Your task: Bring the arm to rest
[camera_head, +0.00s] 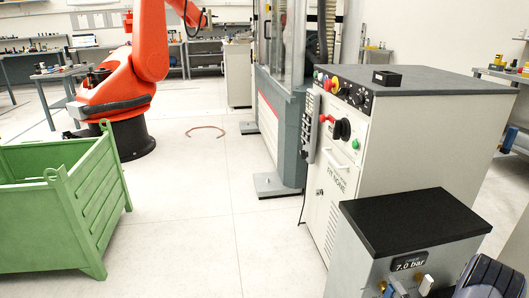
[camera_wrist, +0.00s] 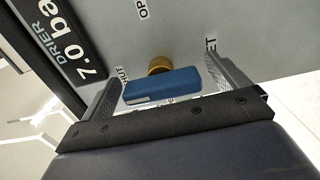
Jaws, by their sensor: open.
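My gripper (camera_wrist: 165,68) is open in the wrist view, with one finger on each side of a blue valve handle (camera_wrist: 162,88). The handle lies crosswise between the fingers, in front of a round brass fitting (camera_wrist: 159,65) on a grey panel (camera_wrist: 200,22). Gaps seem to show between the handle and both fingers; I cannot tell the depth. Labels for open and shut are partly visible. In the head view, a dark part of my arm (camera_head: 490,278) shows at the bottom right corner, beside the drier (camera_head: 462,250); the fingertips are not clear there.
The drier has a black top (camera_head: 415,218) and a 7.0 bar display (camera_head: 410,263). A tall control cabinet (camera_head: 425,125) stands behind it. A green bin (camera_head: 85,205) and an orange robot arm (camera_head: 120,85) stand at left. The floor between is mostly open.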

